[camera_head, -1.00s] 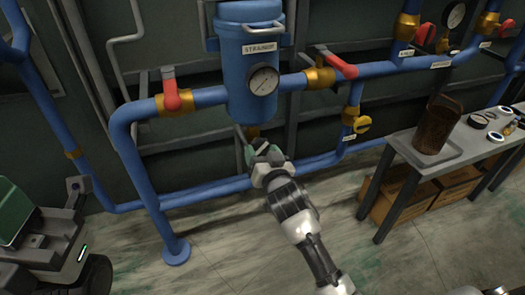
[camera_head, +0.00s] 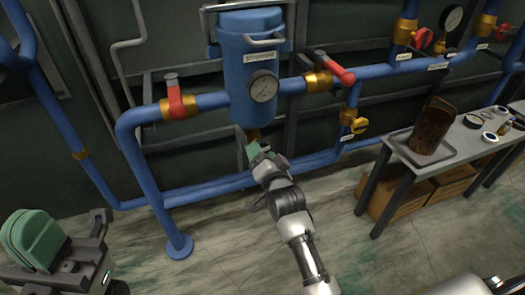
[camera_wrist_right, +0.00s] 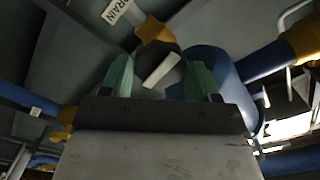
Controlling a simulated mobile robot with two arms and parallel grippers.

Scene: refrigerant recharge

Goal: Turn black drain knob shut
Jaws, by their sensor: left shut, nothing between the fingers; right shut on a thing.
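The black drain knob (camera_wrist_right: 166,68), with a white bar on its face, sits below a brass fitting (camera_wrist_right: 154,30) in the right wrist view. A label ending in "RAIN" (camera_wrist_right: 117,11) is beside it. My right gripper (camera_wrist_right: 160,78) has its green fingers on either side of the knob, shut on it. In the head view this gripper (camera_head: 256,150) is under the blue strainer (camera_head: 250,75), at its brass drain fitting (camera_head: 253,134), and hides the knob there. My left gripper (camera_head: 35,238) is shut and empty at the lower left, far from the knob.
Red-handled valves (camera_head: 177,100) and (camera_head: 335,68) flank the strainer on the blue pipe. A yellow valve (camera_head: 354,122) is to the right. A grey table (camera_head: 400,160) with a brown container (camera_head: 431,126) stands at right. The floor in front is clear.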

